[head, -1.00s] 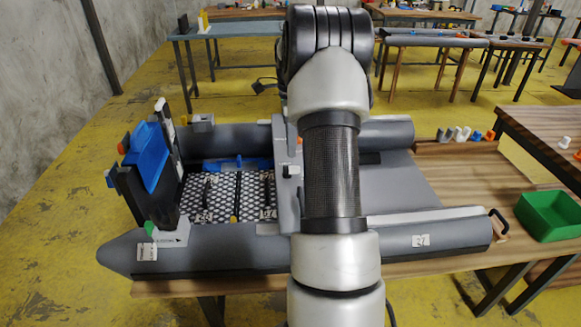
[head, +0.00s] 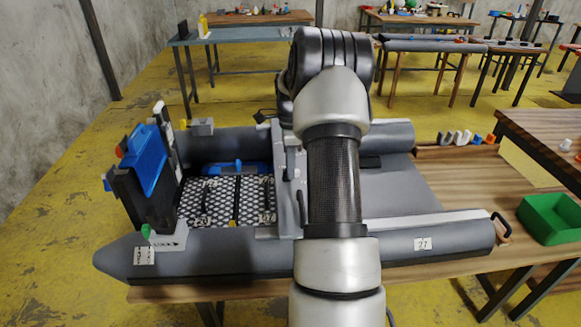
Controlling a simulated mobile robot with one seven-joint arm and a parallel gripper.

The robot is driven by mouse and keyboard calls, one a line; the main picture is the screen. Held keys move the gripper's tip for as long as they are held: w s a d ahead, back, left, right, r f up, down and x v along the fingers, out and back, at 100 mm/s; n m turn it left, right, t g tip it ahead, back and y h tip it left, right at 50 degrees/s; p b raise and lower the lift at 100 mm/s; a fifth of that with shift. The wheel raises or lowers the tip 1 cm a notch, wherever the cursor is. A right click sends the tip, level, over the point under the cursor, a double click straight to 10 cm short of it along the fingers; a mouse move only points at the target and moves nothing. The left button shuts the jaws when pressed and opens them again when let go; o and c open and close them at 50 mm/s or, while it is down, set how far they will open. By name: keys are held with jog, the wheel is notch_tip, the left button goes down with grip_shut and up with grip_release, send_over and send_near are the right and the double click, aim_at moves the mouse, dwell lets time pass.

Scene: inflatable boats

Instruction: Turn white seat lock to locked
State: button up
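The grey inflatable boat (head: 225,262) lies on a wooden table. A pale grey seat bench (head: 280,160) crosses it, partly hidden behind my arm. A small dark upright piece (head: 300,205) shows on the bench beside my arm. I cannot pick out the white seat lock for certain; it may be behind my arm.
A dark upright board with a blue part (head: 147,165) stands at the boat's left end. A black-and-white patterned floor (head: 222,200) lies inside. A green bin (head: 552,217) and several small clips (head: 460,138) are on the table at right.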

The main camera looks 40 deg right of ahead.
jog(key=shift+r+n, duration=0.1)
jog(key=shift+n, duration=0.3)
grip_shut()
jog(key=shift+w+n+p, duration=0.1)
jog(key=shift+n+p, duration=0.4)
jog(key=shift+p, duration=0.2)
jog(key=n+p, duration=0.2)
jog(key=n, duration=0.1)
jog(key=shift+w+d, duration=0.1)
jog(key=shift+w, duration=0.05)
jog(key=n, duration=0.2)
jog(key=n+p, duration=0.1)
jog(key=n, duration=0.1)
jog(key=n+p, duration=0.1)
jog(key=n, duration=0.1)
jog(key=shift+w+n, duration=0.35)
jog(key=shift+n, duration=0.05)
jog(key=n, duration=0.4)
jog(key=n+p, duration=0.1)
jog(key=n, duration=0.1)
jog(key=shift+w+a, duration=0.25)
jog(key=shift+a, duration=0.05)
jog(key=shift+n, duration=0.3)
jog(key=o, duration=0.8)
grip_release()
